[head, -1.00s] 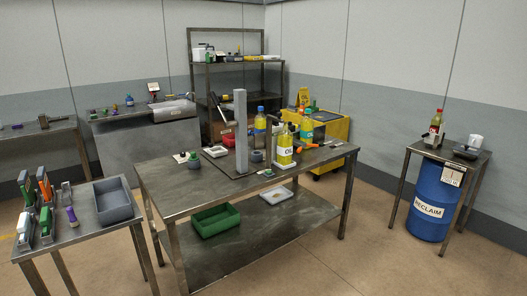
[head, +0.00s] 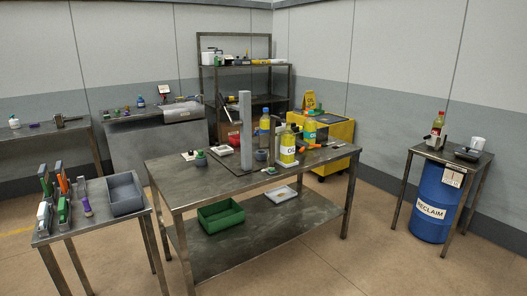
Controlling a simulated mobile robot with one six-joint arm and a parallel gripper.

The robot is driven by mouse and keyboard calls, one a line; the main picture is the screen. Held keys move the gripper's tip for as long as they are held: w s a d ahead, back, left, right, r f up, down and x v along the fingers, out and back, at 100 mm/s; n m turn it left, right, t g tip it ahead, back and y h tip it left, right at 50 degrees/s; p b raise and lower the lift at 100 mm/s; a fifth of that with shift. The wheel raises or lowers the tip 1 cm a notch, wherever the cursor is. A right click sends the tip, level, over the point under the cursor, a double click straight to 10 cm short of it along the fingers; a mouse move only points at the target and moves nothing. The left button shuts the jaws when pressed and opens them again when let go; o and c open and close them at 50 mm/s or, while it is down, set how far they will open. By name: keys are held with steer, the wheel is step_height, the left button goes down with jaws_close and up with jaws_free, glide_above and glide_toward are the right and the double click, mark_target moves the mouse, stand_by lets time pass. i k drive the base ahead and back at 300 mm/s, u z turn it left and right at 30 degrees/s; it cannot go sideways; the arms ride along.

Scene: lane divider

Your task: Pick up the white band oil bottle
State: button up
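An oil bottle with a white band (head: 287,147) stands upright on the middle metal table (head: 190,176), right of a tall grey upright divider (head: 245,130). Its body is yellow-green, with a dark cap and "OIL" lettering. A yellow bottle with a blue cap and blue band (head: 264,126) stands behind it, close to the divider. Another yellow bottle with a blue-green band (head: 309,132) stands behind it to the right. My gripper is not in view.
Small items and orange-handled tools (head: 313,147) lie around the bottles. A side table (head: 95,217) with a grey bin (head: 125,194) stands at front left. A blue drum (head: 431,200) sits under a small table at right. Floor in front is open.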

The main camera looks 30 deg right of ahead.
mark_target(288, 137)
steer(key=u, duration=0.1)
steer(key=i, duration=1)
steer(key=u, duration=0.1)
steer(key=k, duration=0.9)
steer(key=z, duration=0.2)
steer(key=i, duration=0.3)
steer(key=u, duration=0.1)
